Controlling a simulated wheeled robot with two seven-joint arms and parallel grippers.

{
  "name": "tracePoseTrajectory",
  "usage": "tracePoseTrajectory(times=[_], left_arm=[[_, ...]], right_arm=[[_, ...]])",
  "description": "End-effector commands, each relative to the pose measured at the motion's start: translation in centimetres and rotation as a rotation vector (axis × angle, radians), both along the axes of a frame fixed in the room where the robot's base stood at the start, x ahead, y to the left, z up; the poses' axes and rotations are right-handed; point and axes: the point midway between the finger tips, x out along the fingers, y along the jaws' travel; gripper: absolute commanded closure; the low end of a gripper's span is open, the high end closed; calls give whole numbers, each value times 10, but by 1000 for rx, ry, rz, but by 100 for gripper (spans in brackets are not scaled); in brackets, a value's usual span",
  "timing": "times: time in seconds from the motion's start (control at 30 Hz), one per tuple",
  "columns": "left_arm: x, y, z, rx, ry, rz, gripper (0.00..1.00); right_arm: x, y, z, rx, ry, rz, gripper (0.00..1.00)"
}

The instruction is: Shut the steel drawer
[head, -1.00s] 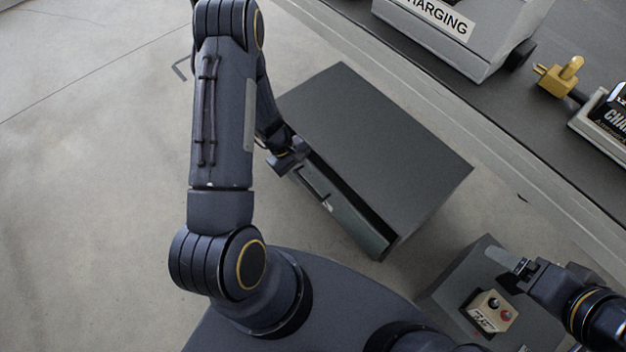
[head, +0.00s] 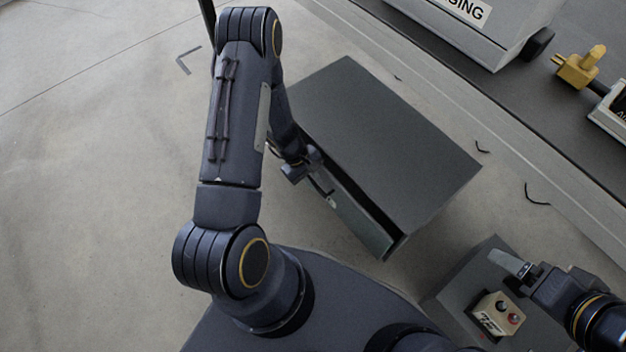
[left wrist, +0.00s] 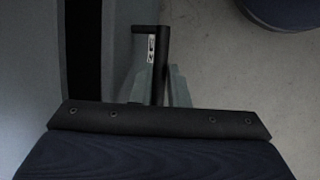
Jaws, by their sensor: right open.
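The steel drawer (head: 362,222) stands slightly out of its dark grey cabinet (head: 385,140), with a dark gap along its top edge. In the left wrist view its front panel (left wrist: 116,50) is beside a dark gap, and its black handle (left wrist: 163,50) stands out from it. My left gripper (head: 318,182) is at the drawer front. Its fingers (left wrist: 160,88) lie close on both sides of the handle and appear shut on it; the contact is partly hidden. My right gripper (head: 522,268) is open and empty, above a low grey block at the lower right.
A beige button box (head: 496,314) with red and dark buttons sits on the grey block (head: 462,290) near my right gripper. A yellow plug (head: 579,68) and a charging unit (head: 475,30) are at the upper right. Floor left of the cabinet is mostly clear.

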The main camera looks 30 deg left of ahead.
Motion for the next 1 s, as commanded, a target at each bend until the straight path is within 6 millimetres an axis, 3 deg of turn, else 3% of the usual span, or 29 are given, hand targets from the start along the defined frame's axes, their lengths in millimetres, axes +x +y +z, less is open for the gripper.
tracePoseTrajectory(times=[0.27, 0.57, 0.87, 0.9, 1.0], left_arm=[[1, 0, 0, 0, -1, 0, 100], [37, -16, 1, 0, -2, -2, 100], [42, -17, 1, -1, -5, 2, 100], [42, -18, 1, -2, -6, 2, 83], [42, -17, 1, -1, -5, 1, 70]], right_arm=[[0, 0, 0, 0, 0, 0, 17], [0, 0, 7, 0, 0, 0, 17], [0, 0, 6, 0, 0, 0, 17], [0, 0, 6, 0, 0, 0, 17], [0, 0, 6, 0, 0, 0, 17]])
